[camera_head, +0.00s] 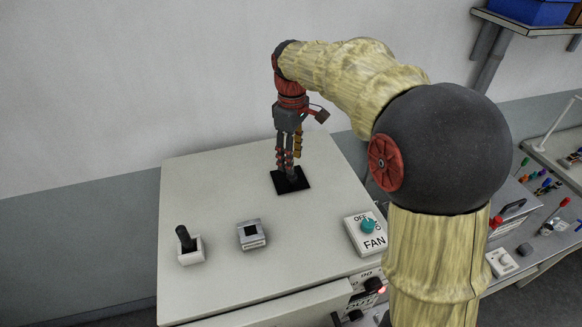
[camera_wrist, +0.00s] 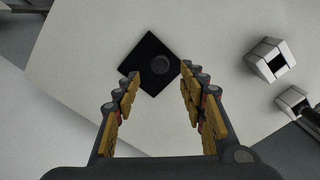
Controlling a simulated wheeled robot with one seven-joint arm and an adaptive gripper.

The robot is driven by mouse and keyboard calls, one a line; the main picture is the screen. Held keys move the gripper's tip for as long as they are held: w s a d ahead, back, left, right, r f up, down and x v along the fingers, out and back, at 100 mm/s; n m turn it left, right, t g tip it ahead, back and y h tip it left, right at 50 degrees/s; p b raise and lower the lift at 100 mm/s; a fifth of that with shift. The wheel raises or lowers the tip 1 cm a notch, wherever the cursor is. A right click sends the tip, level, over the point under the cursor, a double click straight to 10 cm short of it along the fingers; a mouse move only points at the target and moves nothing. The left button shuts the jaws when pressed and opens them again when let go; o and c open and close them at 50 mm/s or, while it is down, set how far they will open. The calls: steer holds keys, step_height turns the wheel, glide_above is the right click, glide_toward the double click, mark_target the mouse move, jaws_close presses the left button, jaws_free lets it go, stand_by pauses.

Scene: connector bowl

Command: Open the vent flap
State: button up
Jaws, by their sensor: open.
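A black square plate (camera_head: 281,186), which looks like the vent flap, lies flat on the top of a pale cabinet. In the wrist view the plate (camera_wrist: 137,63) carries a round dark knob (camera_wrist: 161,63) near its middle. My gripper (camera_head: 287,174) points down over the plate and hides part of it in the head view. In the wrist view my gripper (camera_wrist: 164,78) is open, its fingertips spread to either side below the knob. Nothing is between the fingers. I cannot tell the exact height of the fingertips above the plate.
The cabinet top (camera_head: 215,195) also holds a white block with a black handle (camera_head: 187,245), a small box with a dark square (camera_head: 251,234) and a FAN switch with a teal knob (camera_head: 368,225). A bench with tools (camera_head: 545,185) stands at the right.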

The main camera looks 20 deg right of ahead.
step_height(320, 180, down, 6)
steer(key=shift+r+p, duration=0.1)
steer(key=shift+p, duration=0.2)
steer(key=shift+c, duration=1.3)
steer(key=c, duration=0.7)
jaws_close()
